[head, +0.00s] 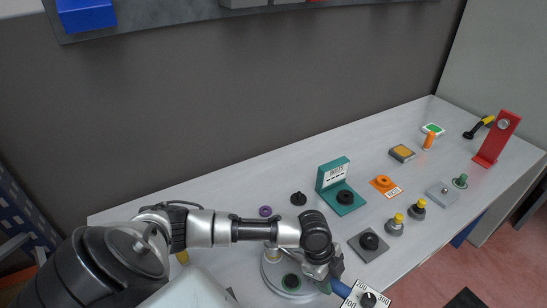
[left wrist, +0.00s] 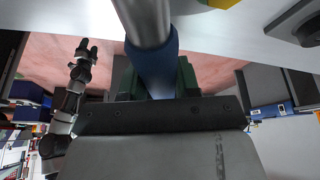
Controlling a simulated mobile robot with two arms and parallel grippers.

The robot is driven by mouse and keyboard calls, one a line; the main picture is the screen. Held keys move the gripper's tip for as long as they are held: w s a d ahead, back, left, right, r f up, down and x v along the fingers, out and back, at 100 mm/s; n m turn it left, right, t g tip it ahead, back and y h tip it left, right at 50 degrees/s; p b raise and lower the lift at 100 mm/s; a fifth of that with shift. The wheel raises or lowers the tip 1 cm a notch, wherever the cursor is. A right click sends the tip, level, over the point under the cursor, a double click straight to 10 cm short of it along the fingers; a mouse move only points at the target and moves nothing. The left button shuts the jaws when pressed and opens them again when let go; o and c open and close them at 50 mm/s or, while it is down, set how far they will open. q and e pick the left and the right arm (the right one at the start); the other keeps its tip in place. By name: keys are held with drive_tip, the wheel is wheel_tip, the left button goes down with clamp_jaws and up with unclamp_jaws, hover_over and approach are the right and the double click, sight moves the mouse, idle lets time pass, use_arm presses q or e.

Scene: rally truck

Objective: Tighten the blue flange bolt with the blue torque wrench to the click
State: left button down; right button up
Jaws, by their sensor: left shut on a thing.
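My left gripper (head: 327,274) is low in the middle of the head view, over the near part of the bench. It is shut on the blue torque wrench, whose blue handle (head: 341,289) sticks out to its lower right. In the left wrist view the blue handle (left wrist: 153,65) sits between the green jaw pads, with a metal shaft beyond. A round grey flange (head: 272,272) lies just left of the gripper, with a dark, green-ringed part on it. I cannot make out the blue bolt. My right gripper (left wrist: 87,48) shows in the left wrist view, empty, its fingers apart.
A white numbered plate with a black knob (head: 367,299) is beside the handle. A grey block with a black knob (head: 368,244), yellow-topped pieces (head: 395,225), a teal stand (head: 342,187) and a red stand (head: 497,138) stand farther right. Bare bench (head: 230,195) lies along the back.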

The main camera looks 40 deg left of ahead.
use_arm(q)
drive_tip(key=shift+s+m+g, duration=0.4)
drive_tip(key=shift+s+m, duration=0.6)
drive_tip(key=shift+s, duration=0.45)
drive_tip(key=shift+s+a+m+g, duration=0.25)
drive_tip(key=shift+s+m, duration=0.4)
drive_tip(key=shift+s, duration=0.3)
drive_tip(key=shift+s+a+m+g, duration=0.15)
drive_tip(key=shift+s+m+g, duration=0.1)
drive_tip(key=shift+s+m, duration=0.55)
drive_tip(key=shift+s, duration=0.2)
drive_tip(key=shift+s+a, duration=0.2)
drive_tip(key=shift+s, duration=0.15)
drive_tip(key=shift+w, duration=0.15)
drive_tip(key=shift+w+d+n, duration=0.3)
drive_tip(key=shift+w+n, duration=0.15)
drive_tip(key=shift+w, duration=0.25)
